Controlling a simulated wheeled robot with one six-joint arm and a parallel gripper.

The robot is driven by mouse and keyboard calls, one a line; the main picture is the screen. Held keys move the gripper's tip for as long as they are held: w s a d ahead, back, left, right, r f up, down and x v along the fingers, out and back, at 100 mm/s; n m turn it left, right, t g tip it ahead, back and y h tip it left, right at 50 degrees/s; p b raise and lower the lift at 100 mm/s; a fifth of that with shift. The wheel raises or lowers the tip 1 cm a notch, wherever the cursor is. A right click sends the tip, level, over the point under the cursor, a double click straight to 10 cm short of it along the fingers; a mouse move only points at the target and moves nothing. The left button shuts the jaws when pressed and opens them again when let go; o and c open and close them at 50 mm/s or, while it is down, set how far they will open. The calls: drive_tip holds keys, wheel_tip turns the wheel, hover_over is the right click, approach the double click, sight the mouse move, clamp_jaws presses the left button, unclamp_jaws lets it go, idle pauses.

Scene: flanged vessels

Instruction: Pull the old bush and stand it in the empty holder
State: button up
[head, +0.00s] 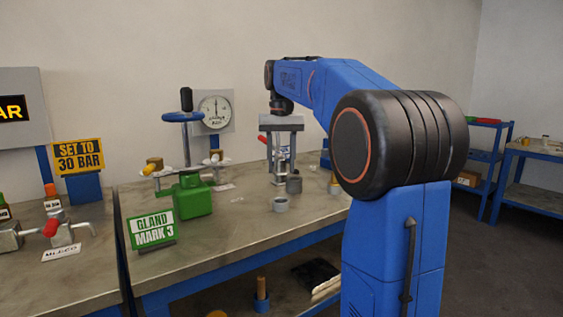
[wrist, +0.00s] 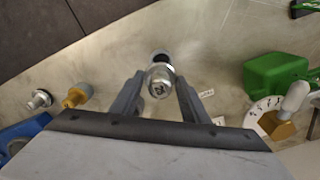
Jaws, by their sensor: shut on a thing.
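My gripper (head: 282,152) points down over the bench, its two grey fingers shut on a silver cylindrical bush (wrist: 160,82). In the wrist view the bush sits between the fingertips (wrist: 161,80) with a dark mark on its end. An open grey cup (head: 280,204), which looks like a holder, stands on the bench nearer my body. A second grey cup (head: 294,184) stands just behind it. In the wrist view a dark round opening (wrist: 161,56) shows just beyond the bush, partly hidden by it. I cannot tell whether the bush's lower end is clear of what is below.
A green vessel (head: 185,196) with a blue handwheel stands left, behind a "GLAND MARK 3" sign (head: 151,230). A brass-coloured piece (wrist: 75,97) and a silver piece (wrist: 40,99) stand on the other side. The bench front between the sign and the cups is clear.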

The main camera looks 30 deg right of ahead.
sight(281, 171)
drive_tip(key=shift+s+a+f, duration=0.1)
drive_tip(key=shift+a, duration=0.05)
drive_tip(key=shift+f, duration=2.45)
drive_tip(key=shift+f, duration=1.75)
drive_tip(key=o, duration=1.5)
drive_tip(key=shift+c, duration=0.2)
drive_tip(key=shift+r, duration=0.1)
wheel_tip(281, 171, up, 17)
drive_tip(key=shift+r, duration=0.15)
